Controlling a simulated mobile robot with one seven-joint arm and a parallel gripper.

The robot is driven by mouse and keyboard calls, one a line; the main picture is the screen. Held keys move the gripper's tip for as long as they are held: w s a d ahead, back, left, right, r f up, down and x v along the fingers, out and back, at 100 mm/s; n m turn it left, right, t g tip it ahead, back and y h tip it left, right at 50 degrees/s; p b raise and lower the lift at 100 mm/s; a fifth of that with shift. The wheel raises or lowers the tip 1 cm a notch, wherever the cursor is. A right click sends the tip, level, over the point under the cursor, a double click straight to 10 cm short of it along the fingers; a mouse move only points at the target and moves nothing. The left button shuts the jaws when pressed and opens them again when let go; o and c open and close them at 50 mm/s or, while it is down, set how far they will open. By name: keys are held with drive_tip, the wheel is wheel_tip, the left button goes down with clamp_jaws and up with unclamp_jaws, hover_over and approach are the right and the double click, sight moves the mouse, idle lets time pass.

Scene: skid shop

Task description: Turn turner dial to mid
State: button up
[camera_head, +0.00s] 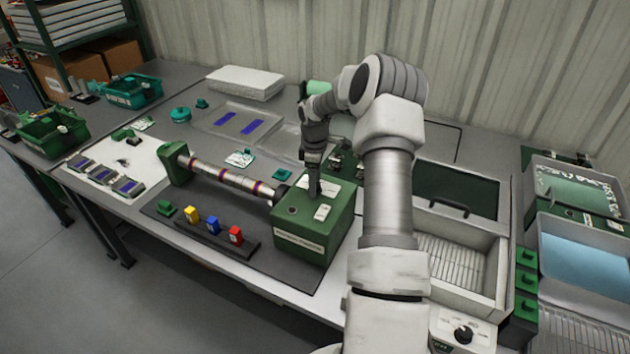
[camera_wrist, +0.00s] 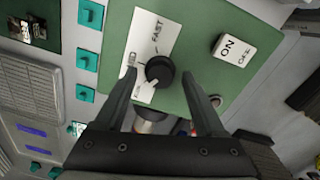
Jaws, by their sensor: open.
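The turner dial (camera_wrist: 160,72) is a round black knob on the green turner box (camera_wrist: 205,55). A white label beside it reads FAST at one end and what looks like MID partway; the lowest word is too small to read. A pale mark shows at the knob's lower left, towards that lowest word. My gripper (camera_wrist: 159,74) is open, one finger on each side of the knob; I cannot tell if they touch it. In the head view my gripper (camera_head: 314,191) points down at the box top (camera_head: 297,222), hiding the dial.
A white ON/OFF switch (camera_wrist: 233,47) sits right of the dial. A banded rod (camera_head: 225,177) runs left from the box. Yellow, blue and red pieces (camera_head: 213,225) stand in front. A drawer-like bin (camera_head: 455,250) and another black knob (camera_head: 463,333) are at the right.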

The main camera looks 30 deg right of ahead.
clamp_jaws()
idle(0.4)
drive_tip(key=shift+m, duration=0.4)
drive_tip(key=m+b, duration=0.2)
drive_tip(key=m, duration=0.2)
drive_tip(key=shift+m, duration=0.4)
drive_tip(key=m+b, duration=0.1)
drive_tip(key=m, duration=0.5)
idle(0.3)
unclamp_jaws()
